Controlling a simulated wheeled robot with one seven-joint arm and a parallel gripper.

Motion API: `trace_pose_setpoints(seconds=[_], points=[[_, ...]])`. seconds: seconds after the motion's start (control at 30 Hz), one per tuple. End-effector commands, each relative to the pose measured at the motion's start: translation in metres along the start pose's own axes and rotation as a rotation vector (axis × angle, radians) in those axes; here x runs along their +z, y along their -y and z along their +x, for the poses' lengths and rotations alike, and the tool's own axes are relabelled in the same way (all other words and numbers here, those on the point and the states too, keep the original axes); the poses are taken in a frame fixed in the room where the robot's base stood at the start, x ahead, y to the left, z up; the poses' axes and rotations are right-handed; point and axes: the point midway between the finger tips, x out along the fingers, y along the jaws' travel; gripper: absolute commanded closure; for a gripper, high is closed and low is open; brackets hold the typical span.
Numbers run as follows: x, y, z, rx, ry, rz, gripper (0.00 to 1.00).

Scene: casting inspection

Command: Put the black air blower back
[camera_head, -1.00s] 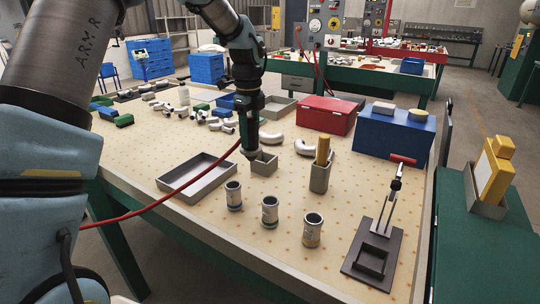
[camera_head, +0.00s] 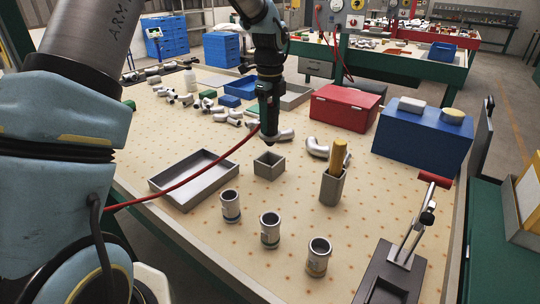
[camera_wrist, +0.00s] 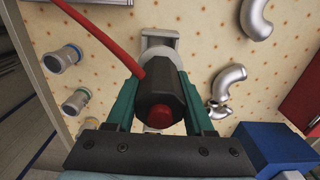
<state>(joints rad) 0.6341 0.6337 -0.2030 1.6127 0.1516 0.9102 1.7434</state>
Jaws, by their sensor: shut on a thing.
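My gripper (camera_head: 270,134) is shut on the black air blower (camera_wrist: 158,98), which has a red button on its end. A red hose runs from it, up and left in the wrist view. In the head view, the blower's lower end is above and slightly behind the small open grey box (camera_head: 269,170), apart from it in the picture. I cannot tell its exact height. In the wrist view, a pale grey part (camera_wrist: 160,38) shows just beyond the blower; I cannot tell whether it is the box.
A shallow grey tray (camera_head: 190,184) lies left. Three metal cups (camera_head: 270,232) stand in front. A tall grey holder (camera_head: 331,189) with a yellow piece and a curved pipe (camera_head: 316,147) stand right. Red (camera_head: 345,107) and blue (camera_head: 415,142) boxes are farther right.

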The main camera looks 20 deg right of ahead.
Motion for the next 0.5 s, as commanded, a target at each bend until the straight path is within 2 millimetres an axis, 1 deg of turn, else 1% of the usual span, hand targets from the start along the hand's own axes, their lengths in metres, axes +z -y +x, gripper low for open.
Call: trace_pose_setpoints(seconds=[0.1,0.27,0.4,0.5], points=[[0.0,-0.001,0.019,0.004,-0.001,0.0,1.0],[0.0,-0.001,0.034,0.002,0.0,0.0,1.0],[-0.001,-0.001,0.055,0.004,0.0,0.001,1.0],[0.0,-0.001,0.067,0.004,-0.001,0.0,1.0]])
